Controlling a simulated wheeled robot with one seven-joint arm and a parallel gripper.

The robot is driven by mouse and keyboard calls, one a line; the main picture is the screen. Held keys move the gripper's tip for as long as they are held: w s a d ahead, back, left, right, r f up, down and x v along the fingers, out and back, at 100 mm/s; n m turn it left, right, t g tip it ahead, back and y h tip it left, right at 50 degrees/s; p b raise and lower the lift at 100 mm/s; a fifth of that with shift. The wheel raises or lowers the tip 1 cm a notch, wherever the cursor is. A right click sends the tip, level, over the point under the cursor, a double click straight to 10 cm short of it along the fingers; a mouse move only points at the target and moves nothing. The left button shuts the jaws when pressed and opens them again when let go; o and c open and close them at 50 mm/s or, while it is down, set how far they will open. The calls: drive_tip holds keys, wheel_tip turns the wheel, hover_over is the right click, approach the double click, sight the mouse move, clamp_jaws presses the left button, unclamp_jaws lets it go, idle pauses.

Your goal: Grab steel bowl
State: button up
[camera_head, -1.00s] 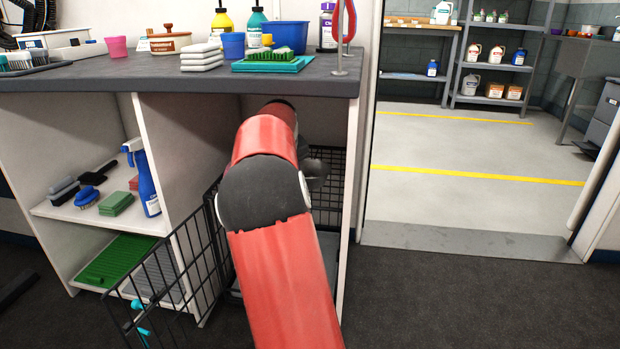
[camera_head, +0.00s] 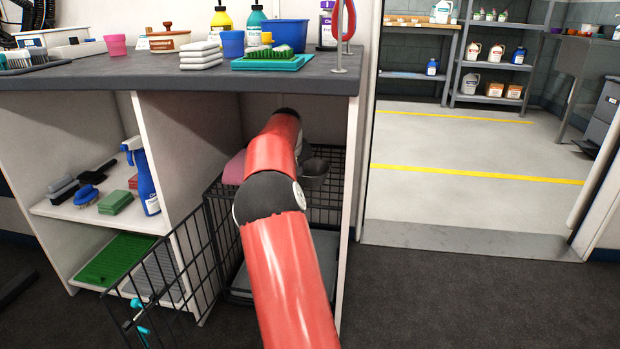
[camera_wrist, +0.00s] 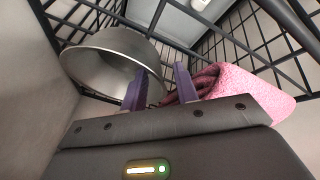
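The steel bowl (camera_wrist: 112,58) is at the left of the wrist view, tilted in that picture, with its rim toward the lower left. In the head view a grey rounded shape that looks like the bowl (camera_head: 314,172) shows just right of my arm, at the top of the wire crate (camera_head: 327,207). My gripper (camera_wrist: 160,70) has two purple fingers spread apart. The left finger overlaps the bowl's right edge in the picture; I cannot tell whether it touches. In the head view my gripper is hidden behind my arm.
A pink towel (camera_wrist: 250,90) lies right of the fingers in the wrist view, close to them; it also shows left of my arm in the head view (camera_head: 234,167). The crate door (camera_head: 165,290) stands open. Cabinet walls and the countertop (camera_head: 150,72) enclose the space.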

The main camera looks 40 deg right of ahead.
clamp_jaws()
drive_tip(key=shift+r, duration=0.15)
